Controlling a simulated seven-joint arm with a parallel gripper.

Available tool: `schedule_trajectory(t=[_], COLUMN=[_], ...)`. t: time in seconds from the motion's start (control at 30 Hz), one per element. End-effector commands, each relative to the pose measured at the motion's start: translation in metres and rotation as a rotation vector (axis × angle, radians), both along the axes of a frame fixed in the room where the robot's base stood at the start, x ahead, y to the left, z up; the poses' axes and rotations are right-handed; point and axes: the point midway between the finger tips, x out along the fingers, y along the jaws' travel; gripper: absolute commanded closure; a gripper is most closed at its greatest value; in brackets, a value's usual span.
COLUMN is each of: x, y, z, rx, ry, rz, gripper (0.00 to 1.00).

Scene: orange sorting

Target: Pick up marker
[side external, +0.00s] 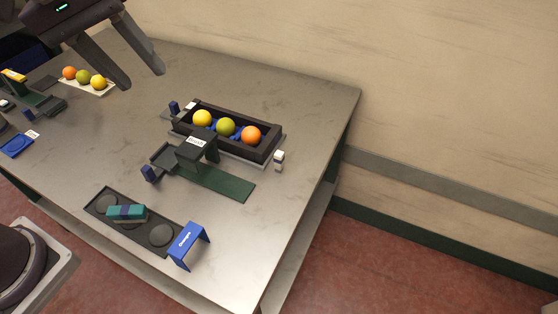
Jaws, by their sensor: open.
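My gripper (140,78) is at the upper left, its two dark fingers apart with nothing between them, above the table. No thing is plainly labelled as the marker. A teal block with a dark blue band (127,213) lies across a dark tray with round recesses (104,195) near the front of the table; it may be the marker. A blue bent stand with white lettering (188,243) is at the tray's right end. My gripper is well apart from both.
A black box (262,152) holds yellow, green and orange balls, with a dark green strip and labelled bridge (198,146) in front. A pale tray (100,92) at the left holds three more balls. The grey table (300,110) is clear at the back right.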

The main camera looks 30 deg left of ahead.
Motion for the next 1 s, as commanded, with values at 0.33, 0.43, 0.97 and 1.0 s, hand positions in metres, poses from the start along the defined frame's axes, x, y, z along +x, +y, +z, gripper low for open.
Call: schedule_trajectory(t=[0.33,0.43,0.97,1.0], x=[0.179,0.191,0.196,0.196], y=[-0.102,-0.123,-0.136,-0.136], z=[-0.186,-0.240,-0.340,-0.345], rx=[-0.114,-0.098,-0.084,-0.085], ry=[0.365,0.402,0.425,0.424], rz=[0.739,0.865,0.952,0.952], gripper=[0.55,0.55,0.55,0.55])
